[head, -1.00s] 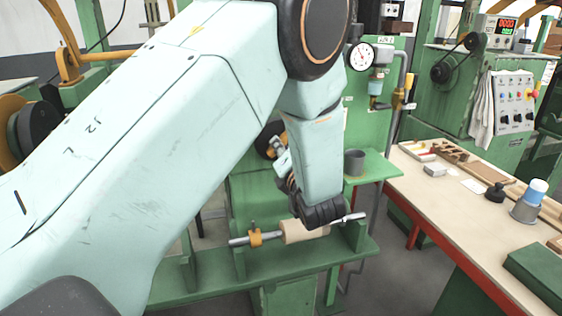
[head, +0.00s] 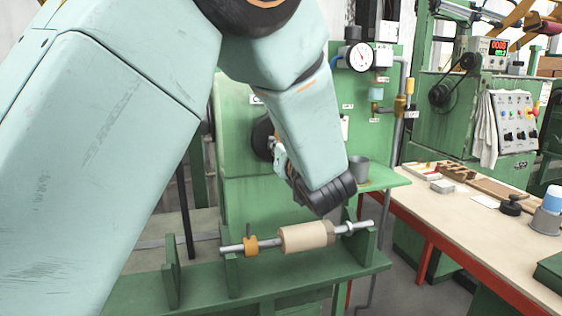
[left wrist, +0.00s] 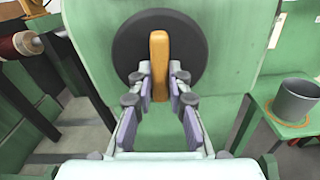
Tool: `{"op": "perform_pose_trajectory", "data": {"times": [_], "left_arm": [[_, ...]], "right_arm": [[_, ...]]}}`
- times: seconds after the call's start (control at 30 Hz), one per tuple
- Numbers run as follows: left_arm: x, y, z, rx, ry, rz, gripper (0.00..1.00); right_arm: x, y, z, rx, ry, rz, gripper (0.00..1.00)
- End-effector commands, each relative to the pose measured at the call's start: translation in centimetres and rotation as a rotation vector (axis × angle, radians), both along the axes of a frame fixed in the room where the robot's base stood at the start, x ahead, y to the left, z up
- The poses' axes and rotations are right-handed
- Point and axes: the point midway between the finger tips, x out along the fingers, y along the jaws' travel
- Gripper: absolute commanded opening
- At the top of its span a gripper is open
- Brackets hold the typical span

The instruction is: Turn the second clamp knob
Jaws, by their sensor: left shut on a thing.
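An upright orange bar-shaped knob (left wrist: 159,60) stands on a round black disc (left wrist: 128,60) on a green machine face in the left wrist view. My left gripper (left wrist: 160,88) is shut on this knob, one finger on each side. In the head view the black disc (head: 262,137) shows partly behind my left gripper (head: 277,158), and the knob is hidden there. Below lies a steel shaft (head: 279,239) with a yellow collar (head: 250,246) and a pale cylinder (head: 305,237), resting on green brackets. My right gripper is not in view.
A grey cup (left wrist: 295,100) stands on a green shelf right of the disc. A pressure gauge (head: 360,57) is above it. A workbench (head: 455,222) with small parts runs along the right. A reddish spool (left wrist: 20,45) is at the left wrist view's upper left.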

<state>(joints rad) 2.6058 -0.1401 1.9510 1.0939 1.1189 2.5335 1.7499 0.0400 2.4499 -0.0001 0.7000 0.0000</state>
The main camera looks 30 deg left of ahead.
Motion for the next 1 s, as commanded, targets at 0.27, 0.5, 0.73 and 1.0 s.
{"op": "perform_pose_trajectory", "data": {"times": [0.27, 0.5, 0.73, 1.0], "left_arm": [[0.1, 0.0, 0.5, -0.053, -0.084, -0.001, 0.00], [0.1, -0.1, 0.6, -0.073, -0.106, -0.001, 0.00], [0.1, 0.0, 0.7, -0.077, -0.109, -0.001, 0.00], [0.1, 0.0, 0.7, -0.077, -0.108, -0.001, 0.24]], "right_arm": [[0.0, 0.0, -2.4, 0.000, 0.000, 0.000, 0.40], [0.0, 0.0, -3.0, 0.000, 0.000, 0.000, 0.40], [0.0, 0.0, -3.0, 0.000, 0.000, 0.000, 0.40], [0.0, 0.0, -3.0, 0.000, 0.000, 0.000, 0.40]]}}
